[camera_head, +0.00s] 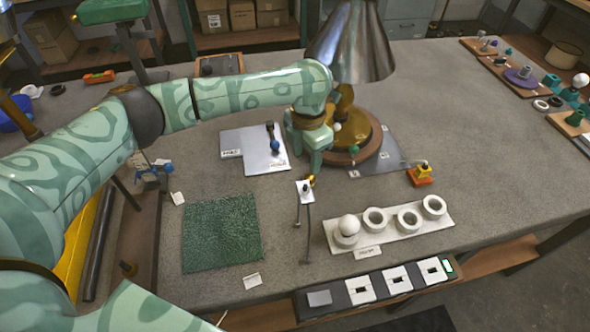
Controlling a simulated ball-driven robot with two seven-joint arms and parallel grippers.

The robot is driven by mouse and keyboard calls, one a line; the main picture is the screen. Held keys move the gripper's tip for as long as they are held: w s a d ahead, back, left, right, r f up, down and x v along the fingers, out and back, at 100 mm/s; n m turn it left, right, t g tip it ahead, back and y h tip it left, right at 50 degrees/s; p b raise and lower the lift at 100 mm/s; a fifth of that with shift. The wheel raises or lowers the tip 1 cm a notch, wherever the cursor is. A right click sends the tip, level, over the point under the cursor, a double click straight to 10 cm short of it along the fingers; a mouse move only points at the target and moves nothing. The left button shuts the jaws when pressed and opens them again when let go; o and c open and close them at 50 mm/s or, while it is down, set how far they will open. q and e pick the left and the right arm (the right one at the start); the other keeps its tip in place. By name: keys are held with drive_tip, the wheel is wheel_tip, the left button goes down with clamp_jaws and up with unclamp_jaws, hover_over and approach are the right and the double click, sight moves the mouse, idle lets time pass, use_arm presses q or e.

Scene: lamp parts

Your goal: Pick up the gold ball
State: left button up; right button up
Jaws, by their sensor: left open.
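A small gold ball (312,179) shows just below my left gripper (314,163), at the upper edge of a small white card stand (305,196). My left arm reaches in from the left, and its gripper points down over this spot, close to the lamp base. The jaws are open, with nothing visible between them. The fingers partly cover the area around the ball, so I cannot tell whether they touch it. My right gripper is not in view.
A lamp with a metal shade (350,45) and a round wooden base (372,143) stands right behind the gripper. A white holder (390,230) with rings and a white ball is at front right. A green mat (221,232) lies at front left.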

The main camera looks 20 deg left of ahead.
sight(310, 175)
use_arm(q)
drive_tip(key=shift+d+f+b, duration=0.25)
drive_tip(key=shift+f+b, duration=0.15)
drive_tip(key=shift+f, duration=0.8)
drive_tip(key=f, duration=0.1)
drive_tip(key=f+b, duration=0.1)
drive_tip(key=f, duration=0.1)
drive_tip(key=f+b, duration=0.1)
drive_tip(key=shift+d+f, duration=0.3)
drive_tip(key=shift+r, duration=0.1)
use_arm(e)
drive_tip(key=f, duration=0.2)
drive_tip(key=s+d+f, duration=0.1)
use_arm(q)
drive_tip(key=c, duration=1)
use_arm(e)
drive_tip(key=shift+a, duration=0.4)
